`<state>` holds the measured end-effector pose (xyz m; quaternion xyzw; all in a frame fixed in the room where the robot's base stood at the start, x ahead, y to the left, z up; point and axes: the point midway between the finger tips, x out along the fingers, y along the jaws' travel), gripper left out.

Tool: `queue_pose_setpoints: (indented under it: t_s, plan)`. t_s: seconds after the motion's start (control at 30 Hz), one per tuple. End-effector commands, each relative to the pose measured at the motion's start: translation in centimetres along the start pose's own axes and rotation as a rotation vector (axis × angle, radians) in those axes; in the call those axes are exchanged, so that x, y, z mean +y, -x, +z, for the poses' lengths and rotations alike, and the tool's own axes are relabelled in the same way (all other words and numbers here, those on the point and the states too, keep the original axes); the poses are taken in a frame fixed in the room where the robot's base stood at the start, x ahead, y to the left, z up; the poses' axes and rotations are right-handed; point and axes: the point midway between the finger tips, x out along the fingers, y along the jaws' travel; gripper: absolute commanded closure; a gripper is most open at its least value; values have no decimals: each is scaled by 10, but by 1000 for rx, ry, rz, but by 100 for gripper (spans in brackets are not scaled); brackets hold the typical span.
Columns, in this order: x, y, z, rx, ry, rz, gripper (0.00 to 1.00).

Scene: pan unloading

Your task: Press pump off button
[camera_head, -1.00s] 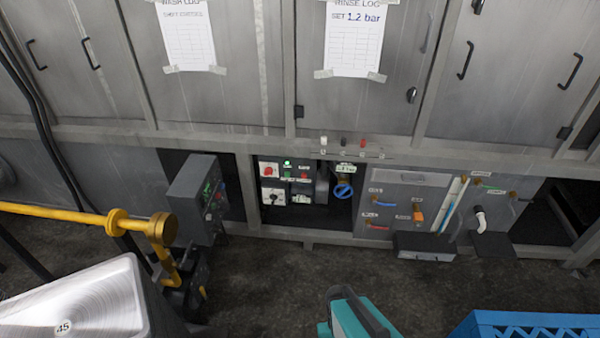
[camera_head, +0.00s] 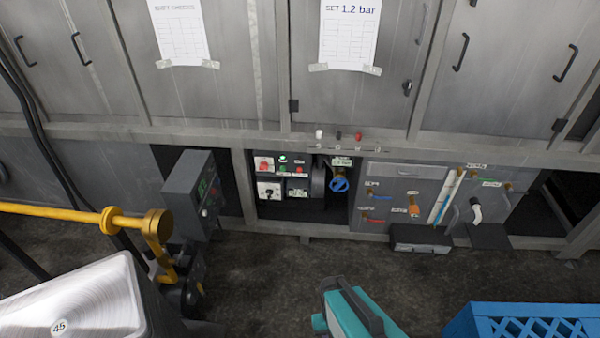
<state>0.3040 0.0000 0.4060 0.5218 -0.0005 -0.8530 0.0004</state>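The pump control panel (camera_head: 283,176) sits in a recess low in the grey machine, near the picture's middle. The labels there are too small to read, so I cannot tell for sure which one is the pump off button. A blue round valve handle (camera_head: 339,184) is right of the panel. My gripper is not in view.
A grey control box (camera_head: 188,190) juts out left of the recess. A yellow pipe (camera_head: 75,214) and a metal pan (camera_head: 75,295) stand at the left. A teal object (camera_head: 352,312) and a blue crate (camera_head: 470,320) are at the bottom. Dark floor between is clear.

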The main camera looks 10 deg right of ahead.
Motion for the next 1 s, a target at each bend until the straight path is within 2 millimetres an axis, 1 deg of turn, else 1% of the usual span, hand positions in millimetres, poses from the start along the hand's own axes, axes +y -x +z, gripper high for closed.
queue_pose_setpoints:
  t_s: [0.13, 0.27, 0.3, 0.33, 1.0]
  plan:
    - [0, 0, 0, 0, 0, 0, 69]
    - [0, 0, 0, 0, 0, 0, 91]
    - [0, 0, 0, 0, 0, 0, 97]
    - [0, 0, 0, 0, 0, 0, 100]
    - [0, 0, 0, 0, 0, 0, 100]
